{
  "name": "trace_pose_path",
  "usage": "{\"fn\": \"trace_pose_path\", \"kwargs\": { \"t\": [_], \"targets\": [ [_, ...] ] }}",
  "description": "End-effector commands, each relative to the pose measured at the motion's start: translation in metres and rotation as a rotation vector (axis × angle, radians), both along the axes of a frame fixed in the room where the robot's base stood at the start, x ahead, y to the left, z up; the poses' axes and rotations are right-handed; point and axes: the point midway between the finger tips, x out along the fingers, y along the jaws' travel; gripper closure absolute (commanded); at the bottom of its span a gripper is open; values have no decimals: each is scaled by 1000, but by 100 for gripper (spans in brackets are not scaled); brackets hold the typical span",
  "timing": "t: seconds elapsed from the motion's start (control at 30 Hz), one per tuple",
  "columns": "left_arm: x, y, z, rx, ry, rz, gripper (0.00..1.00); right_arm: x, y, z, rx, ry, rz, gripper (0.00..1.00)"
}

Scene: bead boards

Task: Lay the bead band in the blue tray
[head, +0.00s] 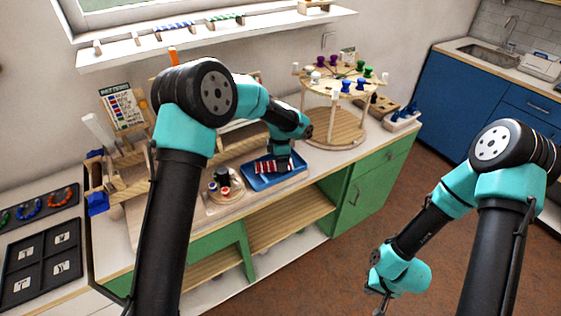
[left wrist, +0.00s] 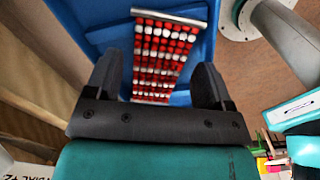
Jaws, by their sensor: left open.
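The bead band (head: 270,168), red and white, lies in the blue tray (head: 293,178) on the bench. In the left wrist view the band (left wrist: 165,45) has a metal bar at its far end and lies over the blue floor of the tray (left wrist: 105,25). My left gripper (head: 279,163) is above the tray. Its two dark fingers are apart, one on each side of the band in the left wrist view (left wrist: 157,78), with gaps between them and the band. The band's near end is hidden behind the gripper. My right gripper (head: 381,303) hangs low over the floor, away from the bench.
A round wooden board (head: 226,193) with spools stands left of the tray. A round wooden stand (head: 335,130) with coloured spools is behind it to the right. A dark compartment tray (head: 42,262) lies at the far left. Open floor lies right of the bench.

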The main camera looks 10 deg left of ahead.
Motion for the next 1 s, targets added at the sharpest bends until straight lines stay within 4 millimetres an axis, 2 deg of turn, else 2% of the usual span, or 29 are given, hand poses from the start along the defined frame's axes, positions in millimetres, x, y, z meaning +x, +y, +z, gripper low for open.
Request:
{"fn": "trace_pose_path", "kwargs": {
  "t": [0.53, 0.73, 1.0],
  "targets": [
    [0, 0, 94, -1, -1, 0, 25, 0, 0, 0, 0, 0, 0, 100],
    [0, 0, 110, 0, 1, 0, 25, 0, 0, 0, 0, 0, 0, 100],
    [0, 0, 111, 0, 1, 0, 25, 0, 0, 0, 0, 0, 0, 100]
  ]
}}
